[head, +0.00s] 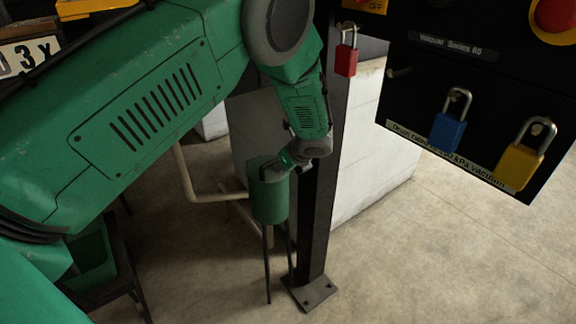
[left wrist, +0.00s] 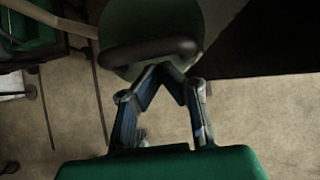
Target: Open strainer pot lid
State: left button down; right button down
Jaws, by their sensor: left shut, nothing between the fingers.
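The strainer pot (head: 270,203) is a green cylinder beside the dark post in the head view. In the left wrist view its round green lid (left wrist: 150,18) fills the top middle, with a dark bar-like handle (left wrist: 145,52) across its near side. My left gripper (head: 274,172) is at the top of the pot. In the left wrist view the fingers (left wrist: 161,70) come together at the handle, shut with nothing between them. I cannot tell whether the tips touch the handle. The lid appears to be down on the pot. My right gripper is not in view.
A dark post (head: 318,215) stands right beside the pot. A pale block (head: 375,170) stands behind the post. The floor at lower right is clear.

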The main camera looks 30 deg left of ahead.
pick_arm(q)
jog(key=shift+a+f, duration=0.2)
jog(key=shift+a, duration=0.45)
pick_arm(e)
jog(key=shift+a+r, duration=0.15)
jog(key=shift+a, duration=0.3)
